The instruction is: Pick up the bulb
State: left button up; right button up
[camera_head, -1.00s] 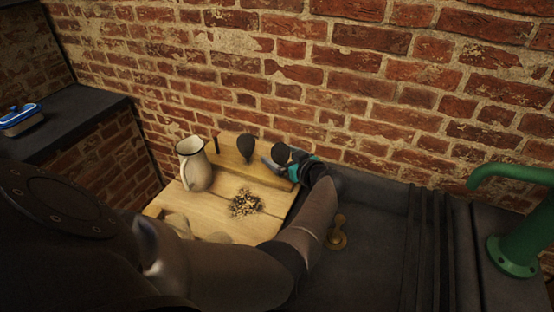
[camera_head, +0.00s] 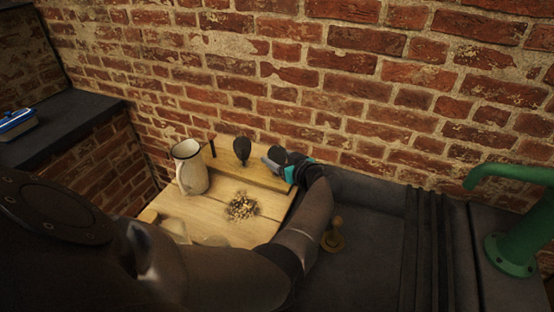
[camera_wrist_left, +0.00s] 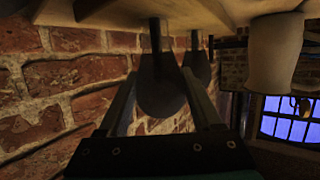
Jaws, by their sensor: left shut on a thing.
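Two dark rounded bulbs show by the upright board at the back of the wooden stand. One bulb (camera_head: 242,149) stands free at the middle of the board. The other bulb (camera_head: 278,154) is by my left gripper (camera_head: 275,166), at the board's right end. In the left wrist view, my left gripper (camera_wrist_left: 160,95) has its fingers on either side of the nearer bulb (camera_wrist_left: 160,85) and is shut on it. The bulb's stem still meets the wood. The free bulb (camera_wrist_left: 198,66) shows just behind it. My right gripper is not in view.
A cream jug (camera_head: 190,170) stands at the left of the wooden stand (camera_head: 180,205), with a heap of small bits (camera_head: 241,207) in front. A thin dark peg (camera_head: 213,147) is near the jug. A brass piece (camera_head: 333,238) and green tap (camera_head: 515,245) are right. A brick wall rises behind.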

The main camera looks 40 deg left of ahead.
pick_arm(q)
grip_shut()
jog(key=shift+r+p, duration=0.35)
jog(key=shift+r, duration=0.15)
notch_tip(320, 180, up, 19)
jog(key=p, duration=0.7)
